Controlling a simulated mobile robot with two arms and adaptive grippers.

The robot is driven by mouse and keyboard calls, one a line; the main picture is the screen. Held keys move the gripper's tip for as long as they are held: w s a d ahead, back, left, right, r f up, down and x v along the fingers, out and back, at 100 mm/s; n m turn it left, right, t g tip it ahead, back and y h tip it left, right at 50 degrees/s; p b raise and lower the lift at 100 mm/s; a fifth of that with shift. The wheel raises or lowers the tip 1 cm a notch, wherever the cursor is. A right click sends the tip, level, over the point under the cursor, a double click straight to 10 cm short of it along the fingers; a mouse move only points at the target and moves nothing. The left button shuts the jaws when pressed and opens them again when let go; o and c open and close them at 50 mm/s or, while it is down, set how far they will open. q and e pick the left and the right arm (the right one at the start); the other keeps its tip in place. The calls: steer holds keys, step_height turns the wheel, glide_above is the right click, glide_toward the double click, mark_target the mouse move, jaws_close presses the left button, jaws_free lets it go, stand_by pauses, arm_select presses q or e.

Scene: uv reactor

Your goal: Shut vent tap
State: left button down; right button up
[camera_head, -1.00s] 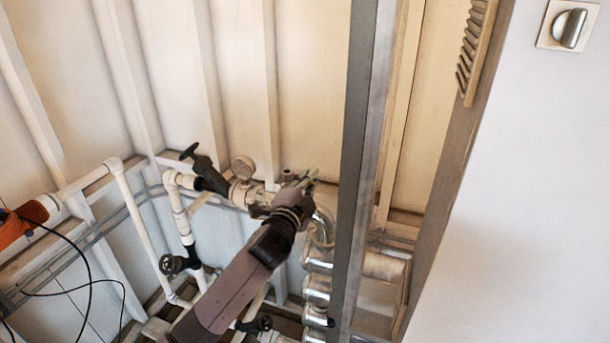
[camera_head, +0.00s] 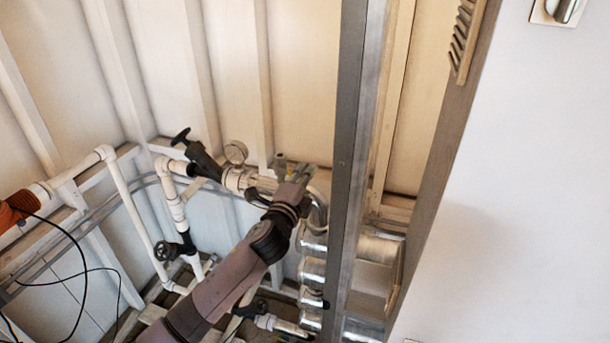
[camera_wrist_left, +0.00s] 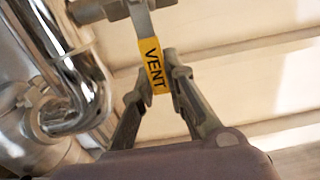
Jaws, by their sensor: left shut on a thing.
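The vent tap (camera_head: 280,163) sits on the pipework by the back wall, just left of the grey post. In the left wrist view its lever carries a yellow label reading VENT (camera_wrist_left: 153,66), and the tap body (camera_wrist_left: 98,9) shows at the top. My left gripper (camera_head: 297,172) is at the tap's lever. In the left wrist view its two fingers (camera_wrist_left: 158,80) are shut on the lever, one on each side of the label's lower end. In the head view the gripper hides part of the lever. My right gripper is in neither view.
A round gauge (camera_head: 236,152) and a black-handled valve (camera_head: 200,155) stand left of the tap. Shiny pipes (camera_head: 312,270) run below it. The grey post (camera_head: 350,150) rises close on the right. Another black-handled valve (camera_head: 165,251) is lower left.

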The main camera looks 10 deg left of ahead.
arm_select(q)
steer(key=shift+f, duration=0.15)
steer(key=c, duration=1.6)
jaws_free()
steer(key=s, duration=0.4)
steer(key=s+a, duration=0.1)
steer(key=s, duration=0.3)
steer(key=s+a, duration=0.1)
steer(key=s, duration=0.2)
steer(key=shift+s+a, duration=0.15)
steer(key=shift+s, duration=0.25)
